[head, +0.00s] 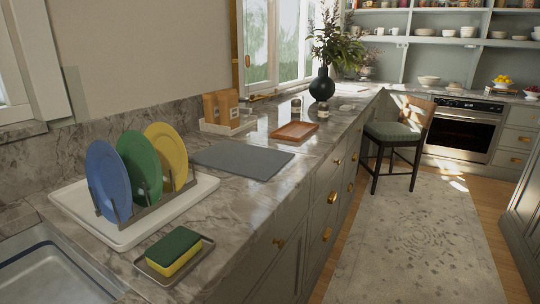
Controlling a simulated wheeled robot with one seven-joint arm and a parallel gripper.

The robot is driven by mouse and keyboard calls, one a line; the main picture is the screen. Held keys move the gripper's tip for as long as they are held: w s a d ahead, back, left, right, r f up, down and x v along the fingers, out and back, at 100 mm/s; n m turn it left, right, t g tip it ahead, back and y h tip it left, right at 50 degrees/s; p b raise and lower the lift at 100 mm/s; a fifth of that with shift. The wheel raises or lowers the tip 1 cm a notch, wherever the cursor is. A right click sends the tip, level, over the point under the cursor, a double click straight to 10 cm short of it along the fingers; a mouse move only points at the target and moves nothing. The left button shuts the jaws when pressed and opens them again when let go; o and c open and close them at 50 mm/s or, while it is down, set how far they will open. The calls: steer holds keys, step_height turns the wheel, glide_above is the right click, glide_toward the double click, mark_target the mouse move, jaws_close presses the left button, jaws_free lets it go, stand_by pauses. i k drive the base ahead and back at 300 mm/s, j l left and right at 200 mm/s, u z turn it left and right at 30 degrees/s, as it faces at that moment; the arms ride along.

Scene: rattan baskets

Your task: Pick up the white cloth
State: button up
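I cannot make out a white cloth for certain in the head view. A small flat pale patch (350,88) lies at the far end of the marble counter (225,205); it is too small to tell what it is. A flat grey mat (242,160) lies on the counter. My gripper is not in view.
A white drying tray (125,238) holds blue (102,180), green and yellow plates upright. A sponge (174,251) sits on a small dish, beside the sink (50,275). A dark vase (322,86) and wooden tray (295,131) stand farther back.

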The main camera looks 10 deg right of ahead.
mark_target(346, 108)
steer(key=i+l+z, duration=0.6)
steer(key=i+z, duration=0.15)
steer(key=i, duration=0.35)
steer(key=i+z, duration=0.35)
steer(key=i, duration=0.2)
steer(key=i+u, duration=0.15)
steer(key=i, duration=0.3)
steer(key=i+l+u, duration=0.15)
steer(key=i, duration=0.3)
steer(key=i+l+u, duration=0.15)
steer(key=i, duration=0.3)
steer(key=i+l+u, duration=0.15)
steer(key=i+l, duration=0.15)
steer(key=i, duration=0.15)
